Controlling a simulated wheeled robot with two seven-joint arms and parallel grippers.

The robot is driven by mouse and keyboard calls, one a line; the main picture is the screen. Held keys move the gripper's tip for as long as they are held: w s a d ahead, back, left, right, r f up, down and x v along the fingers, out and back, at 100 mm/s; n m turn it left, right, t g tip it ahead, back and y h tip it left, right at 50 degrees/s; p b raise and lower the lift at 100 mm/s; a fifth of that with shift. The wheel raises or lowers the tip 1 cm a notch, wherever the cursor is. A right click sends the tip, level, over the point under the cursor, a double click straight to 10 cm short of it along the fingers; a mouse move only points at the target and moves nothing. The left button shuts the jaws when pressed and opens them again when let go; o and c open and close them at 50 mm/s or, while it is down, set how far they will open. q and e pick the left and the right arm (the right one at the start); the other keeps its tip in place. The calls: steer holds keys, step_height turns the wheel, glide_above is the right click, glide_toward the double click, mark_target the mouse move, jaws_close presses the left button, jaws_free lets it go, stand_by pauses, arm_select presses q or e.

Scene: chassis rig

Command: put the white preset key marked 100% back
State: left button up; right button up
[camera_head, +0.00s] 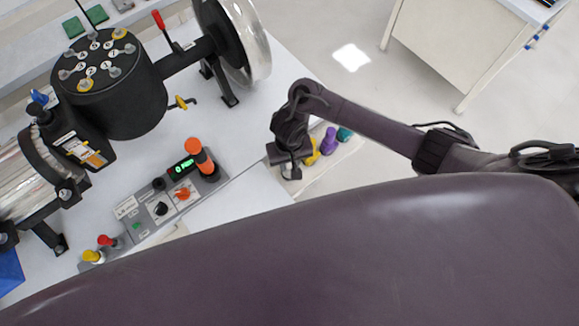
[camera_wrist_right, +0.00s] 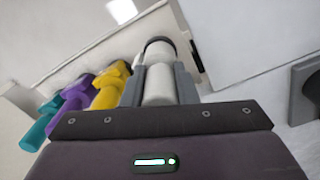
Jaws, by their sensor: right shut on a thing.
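The white preset key (camera_wrist_right: 158,85) stands between the two fingers of my right gripper (camera_wrist_right: 160,88) in the right wrist view. Its 100% marking cannot be read. In the head view my right gripper (camera_head: 288,160) is at the table's right edge, beside the yellow key, and a small part of the white key (camera_head: 291,173) shows below it. My right gripper is shut on the white key. Whether the key's end sits in a holder is hidden. My left gripper is not in view.
Yellow (camera_wrist_right: 110,90), purple (camera_wrist_right: 77,92) and teal keys (camera_wrist_right: 45,122) stand in a row close beside the gripper. A control panel (camera_head: 165,205) with a lit green display and an orange key (camera_head: 200,158) lies to the left. The chassis rig (camera_head: 110,95) stands behind it.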

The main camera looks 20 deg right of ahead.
steer(key=shift+f, duration=1.25)
steer(key=shift+f, duration=0.2)
steer(key=o, duration=0.9)
